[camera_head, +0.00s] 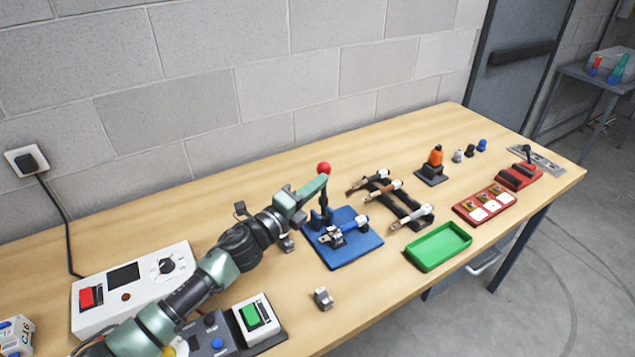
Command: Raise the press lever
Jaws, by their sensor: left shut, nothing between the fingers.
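The press stands on a blue base plate (352,254) near the middle of the table. Its lever has a red ball knob (323,168) at the top and points up at the back left of the plate. My right gripper is out of view.
Right of the press are a dark rack (400,202) with several tools and an empty green tray (438,246). A small metal block (323,298) lies in front. A white control box (130,287) stands left. The wall (190,100) runs behind the table.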

